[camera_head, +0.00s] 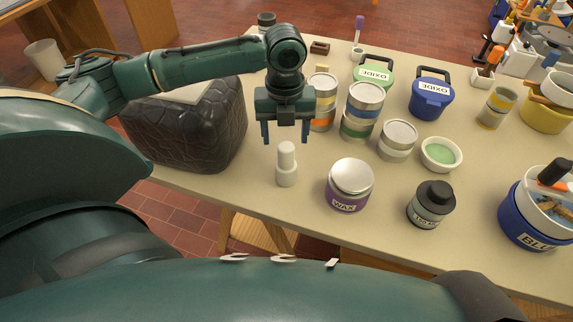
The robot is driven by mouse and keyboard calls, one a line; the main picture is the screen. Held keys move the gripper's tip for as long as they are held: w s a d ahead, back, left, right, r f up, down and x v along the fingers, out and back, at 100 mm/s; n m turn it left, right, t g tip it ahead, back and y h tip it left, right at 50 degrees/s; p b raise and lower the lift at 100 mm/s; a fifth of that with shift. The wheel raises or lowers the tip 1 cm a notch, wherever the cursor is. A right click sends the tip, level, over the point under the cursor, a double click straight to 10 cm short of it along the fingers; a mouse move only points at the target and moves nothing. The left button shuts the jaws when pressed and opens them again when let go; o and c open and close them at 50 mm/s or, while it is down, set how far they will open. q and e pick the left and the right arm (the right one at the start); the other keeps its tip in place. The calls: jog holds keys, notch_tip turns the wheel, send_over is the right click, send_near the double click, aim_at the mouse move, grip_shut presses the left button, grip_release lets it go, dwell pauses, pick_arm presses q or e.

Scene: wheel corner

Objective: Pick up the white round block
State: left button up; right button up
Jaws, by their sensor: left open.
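The white round block (287,165) stands upright on the table near its front left edge, with a wider lower part and a narrower top. My left gripper (285,134) points down above and behind it in the head view, with its two fingers apart and nothing between them. The fingertips appear just above the top of the block; I cannot tell the exact gap in depth. My right gripper does not show.
A dark leathery block (190,135) stands left of the white one. A purple wax tin (349,190) is close on its right, and stacked tins (358,112) stand behind. A black-lidded jar (431,205) is farther right. The tabletop (240,188) is bare in front.

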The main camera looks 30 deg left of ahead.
aim_at(286, 146)
pick_arm(q)
jog(key=f, duration=0.5)
jog(key=shift+s+d+f, duration=0.15)
jog(key=shift+s+d, duration=0.2)
jog(key=shift+s, duration=0.05)
grip_shut()
